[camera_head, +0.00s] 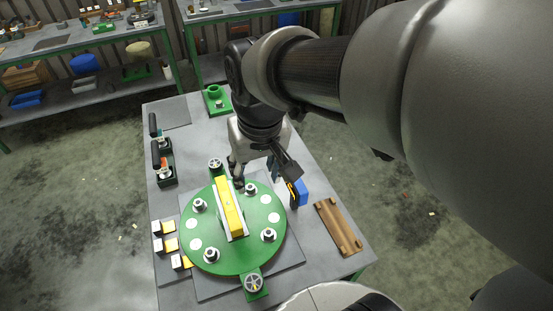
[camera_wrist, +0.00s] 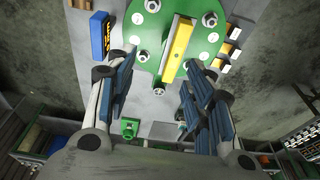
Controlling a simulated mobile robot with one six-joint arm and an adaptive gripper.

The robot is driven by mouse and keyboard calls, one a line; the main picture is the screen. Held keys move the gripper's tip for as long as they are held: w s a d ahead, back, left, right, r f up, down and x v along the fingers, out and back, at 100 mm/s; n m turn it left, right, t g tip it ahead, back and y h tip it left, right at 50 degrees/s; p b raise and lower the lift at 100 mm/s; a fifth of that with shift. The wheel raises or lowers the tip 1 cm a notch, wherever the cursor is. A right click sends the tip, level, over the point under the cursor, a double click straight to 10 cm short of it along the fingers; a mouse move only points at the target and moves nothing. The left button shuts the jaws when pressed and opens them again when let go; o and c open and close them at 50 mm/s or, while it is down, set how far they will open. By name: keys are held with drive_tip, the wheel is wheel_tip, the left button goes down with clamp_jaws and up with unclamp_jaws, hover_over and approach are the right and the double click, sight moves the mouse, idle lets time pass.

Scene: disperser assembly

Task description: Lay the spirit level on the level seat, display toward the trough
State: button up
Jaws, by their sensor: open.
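A long yellow bar with pale sides, which looks like the spirit level (camera_head: 230,208), stands on the round green disc (camera_head: 205,245). It also shows in the wrist view (camera_wrist: 179,42), beyond and between my fingers. My gripper (camera_head: 265,183) is open and empty above the disc's far edge. Its fingers (camera_wrist: 160,60) are spread wide and apart from the bar. I cannot tell a separate level seat or trough under or beside the bar. Any display on the bar is not readable.
A brown wooden board (camera_head: 338,227) lies right. A green fixture (camera_head: 216,99) stands at the far end. Nuts protrude from the disc.

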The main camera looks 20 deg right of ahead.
drive_tip(key=s+d+r+t, duration=0.1)
drive_tip(key=s+d+t, duration=0.1)
drive_tip(key=s, duration=0.9)
drive_tip(key=shift+s+d, duration=0.4)
drive_tip(key=shift+d, duration=0.25)
drive_tip(key=shift+r, duration=0.1)
wheel_tip(320, 180, down, 3)
drive_tip(key=b, duration=0.3)
